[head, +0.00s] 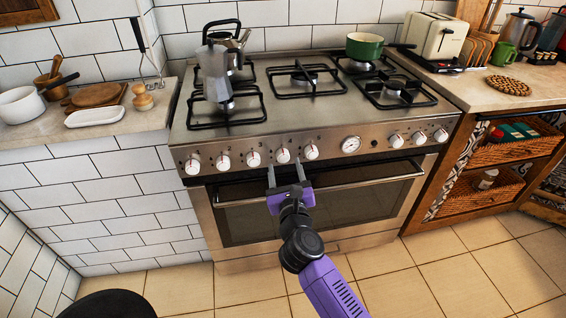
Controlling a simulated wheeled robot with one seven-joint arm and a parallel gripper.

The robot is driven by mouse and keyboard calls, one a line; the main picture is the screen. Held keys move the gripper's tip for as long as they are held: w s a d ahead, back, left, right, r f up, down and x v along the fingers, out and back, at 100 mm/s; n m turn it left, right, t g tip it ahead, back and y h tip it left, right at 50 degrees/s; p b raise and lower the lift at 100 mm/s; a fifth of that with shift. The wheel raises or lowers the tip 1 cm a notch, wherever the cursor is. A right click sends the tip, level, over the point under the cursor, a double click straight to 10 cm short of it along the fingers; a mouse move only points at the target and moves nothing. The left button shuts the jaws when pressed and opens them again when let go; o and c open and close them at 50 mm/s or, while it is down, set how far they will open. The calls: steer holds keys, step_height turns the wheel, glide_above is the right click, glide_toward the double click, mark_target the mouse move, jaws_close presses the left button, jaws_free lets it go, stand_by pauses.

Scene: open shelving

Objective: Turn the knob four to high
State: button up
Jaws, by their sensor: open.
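The stove (320,130) has a row of white-faced knobs along its steel front panel. The fourth knob from the left (283,155) sits between the third knob (253,158) and the fifth knob (311,151). The knob's small markings are too small to read. My gripper (285,166) is open and empty. Its two fingertips lie in the picture just below and to either side of the fourth knob. I cannot tell whether they touch the panel or the knob.
A round dial (351,144) and several more knobs (419,137) lie to the right. The oven handle (350,184) runs across below the panel, close to my gripper. A moka pot (214,72) and a green pan (365,47) stand on the burners.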

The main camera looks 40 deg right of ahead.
mark_target(283, 159)
steer(key=shift+x, duration=1.75)
steer(key=shift+s, duration=0.1)
jaws_close()
